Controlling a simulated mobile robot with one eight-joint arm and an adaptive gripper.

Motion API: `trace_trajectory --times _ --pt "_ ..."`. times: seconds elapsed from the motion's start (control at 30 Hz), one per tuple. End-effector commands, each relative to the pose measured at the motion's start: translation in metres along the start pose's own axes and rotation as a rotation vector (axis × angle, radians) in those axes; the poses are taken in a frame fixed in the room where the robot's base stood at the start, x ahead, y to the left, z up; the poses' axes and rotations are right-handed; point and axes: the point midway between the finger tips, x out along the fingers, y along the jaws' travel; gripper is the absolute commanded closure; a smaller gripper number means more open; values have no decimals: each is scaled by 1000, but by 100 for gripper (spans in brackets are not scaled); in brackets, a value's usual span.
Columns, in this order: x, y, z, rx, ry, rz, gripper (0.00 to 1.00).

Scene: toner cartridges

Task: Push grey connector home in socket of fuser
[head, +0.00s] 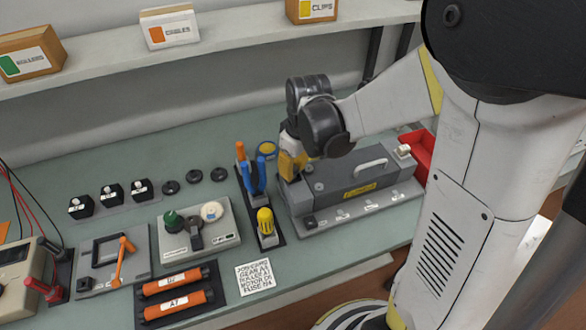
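The fuser (345,192) is a long dark grey box with a light handle on top and a yellow label on its front. It sits on a grey tray (405,192) at the right of the bench. My gripper (291,172), with a yellow lower part, points down at the fuser's left end. I cannot tell whether it touches the fuser. Its fingertips are too small and hidden to show whether they are open or shut. I cannot make out the grey connector or the socket; the gripper covers that end.
A tool holder (250,208) with orange, blue and yellow handles stands just left of the gripper. A red bin (418,150) is behind the fuser's right end, partly behind my arm. Orange rollers (180,304) lie front left. Bare bench (232,285) shows near the printed card.

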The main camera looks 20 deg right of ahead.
Motion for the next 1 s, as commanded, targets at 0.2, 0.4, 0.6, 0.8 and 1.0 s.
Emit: trace_trajectory --times 0.2,0.4,0.6,0.8,1.0 --pt "3 0 1 0 -1 0 100" --pt "3 0 1 0 -1 0 55" --pt "3 0 1 0 0 0 55" --pt "-8 0 0 0 0 0 55" --pt "-48 0 1 0 0 0 55"
